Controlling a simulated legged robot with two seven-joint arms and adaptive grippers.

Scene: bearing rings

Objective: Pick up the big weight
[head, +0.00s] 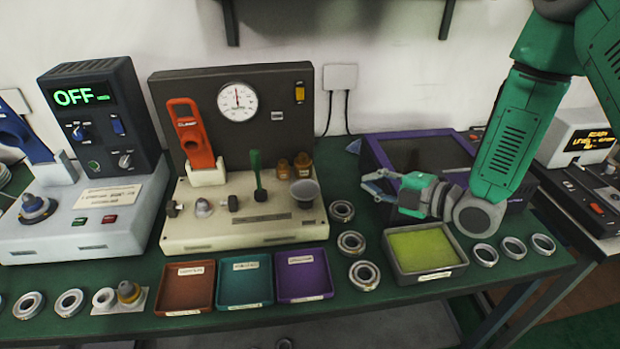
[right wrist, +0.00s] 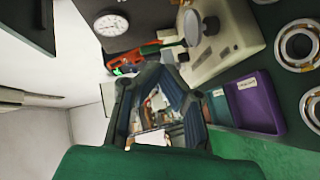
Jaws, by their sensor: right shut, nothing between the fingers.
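Two small brass-coloured pieces that look like weights stand on the back right of the cream test stand, in the head view. The right one (head: 302,164) looks slightly bigger than the left one (head: 283,168), but I cannot be sure which is the big weight. My right gripper (head: 370,184) is to the right of them, above the bench near the purple-edged box, apart from both. It is shut and empty. In the right wrist view its fingers show in the middle, with the cream stand beyond; I cannot make out the weights there. My left gripper is not in view.
The cream stand (head: 240,232) carries an orange clamp (head: 190,135), a green lever (head: 257,178) and a grey dish (head: 304,190). Brown, teal and purple trays (head: 302,274) lie in front. Bearing rings (head: 351,243) and a yellow-padded tray (head: 447,274) lie to the right.

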